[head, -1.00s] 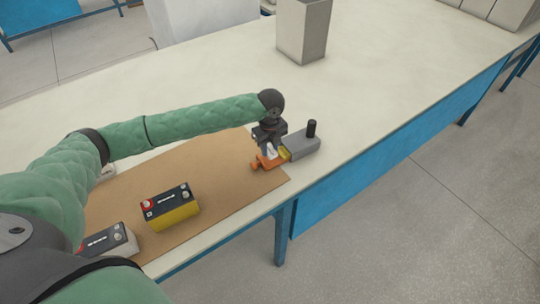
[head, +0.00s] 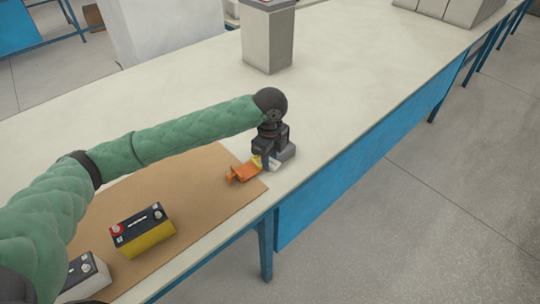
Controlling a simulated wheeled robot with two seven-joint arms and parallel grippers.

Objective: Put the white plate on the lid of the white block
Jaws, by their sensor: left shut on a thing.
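The white block (head: 95,284) is a pale battery with a dark lid at the lower left, partly cut off by my arm. The small white plate (head: 274,165) shows at the fingertips of my left gripper (head: 267,161), near the right end of the brown mat. The gripper points down and is shut on the plate, low over the work surface. My gripper hides part of the plate, so I cannot tell if it touches what is below. My right gripper is not in view.
An orange piece (head: 243,173) and a yellow piece (head: 257,161) lie left of the gripper. A grey block (head: 288,152) is partly hidden behind it. A yellow battery (head: 150,240) stands on the brown mat (head: 195,200). A tall grey box (head: 268,45) stands farther back; the table between is clear.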

